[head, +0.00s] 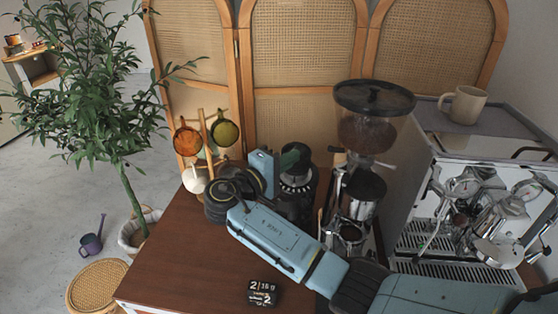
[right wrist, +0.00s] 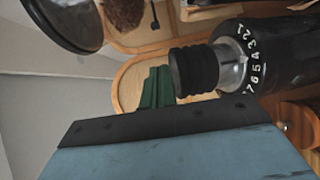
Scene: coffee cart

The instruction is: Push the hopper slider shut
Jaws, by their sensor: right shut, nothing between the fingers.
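The grinder's bean hopper (head: 367,128) is clear with a dark lid and holds beans. What looks like the hopper slider's tab (head: 337,150) sticks out at the left of the hopper's neck; how far it is pulled out I cannot tell. The hopper's edge shows in the right wrist view (right wrist: 70,22) at the upper left. My left gripper is not in view.
A black knob with a numbered dial (right wrist: 243,60) is close in the right wrist view. The espresso machine (head: 470,205) stands right of the grinder, with a beige mug (head: 464,105) on top. A cup rack (head: 207,140) stands behind left.

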